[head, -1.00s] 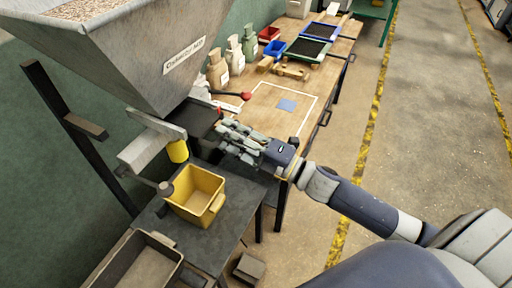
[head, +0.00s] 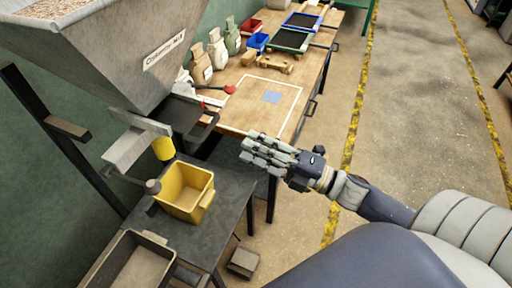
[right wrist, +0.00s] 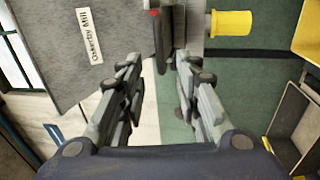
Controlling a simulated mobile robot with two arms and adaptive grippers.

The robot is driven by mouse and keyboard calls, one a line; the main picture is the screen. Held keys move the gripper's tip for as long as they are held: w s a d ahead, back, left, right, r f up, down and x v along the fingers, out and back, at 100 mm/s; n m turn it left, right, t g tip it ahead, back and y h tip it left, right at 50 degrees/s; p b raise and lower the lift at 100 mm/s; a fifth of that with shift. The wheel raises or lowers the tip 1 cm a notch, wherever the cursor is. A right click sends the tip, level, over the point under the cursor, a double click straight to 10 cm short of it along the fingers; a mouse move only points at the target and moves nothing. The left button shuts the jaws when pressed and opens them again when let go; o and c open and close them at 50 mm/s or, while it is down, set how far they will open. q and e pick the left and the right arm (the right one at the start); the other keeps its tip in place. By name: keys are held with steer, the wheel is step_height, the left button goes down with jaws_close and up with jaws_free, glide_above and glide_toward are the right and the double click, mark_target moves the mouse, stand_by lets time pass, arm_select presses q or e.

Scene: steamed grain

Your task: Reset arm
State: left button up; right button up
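My right gripper (head: 248,150) is in the middle of the head view, reaching left over the gap at the near end of the wooden bench. In the right wrist view, its fingers (right wrist: 158,72) stand apart with nothing between them. It is empty and clear of the mill. The grey mill hopper (head: 130,55) with grain in it is at upper left. A yellow bin (head: 186,191) sits on the dark low table, left of and below the gripper. My left gripper is not in view.
A red-knobbed lever (head: 229,89) and black chute (head: 185,114) are by the hopper. The wooden bench (head: 255,118) holds sacks (head: 217,48), a blue bin (head: 257,41) and trays (head: 290,39). A grey bin (head: 128,262) is at bottom left. The floor to the right is free.

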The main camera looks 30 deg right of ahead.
stand_by(0.3)
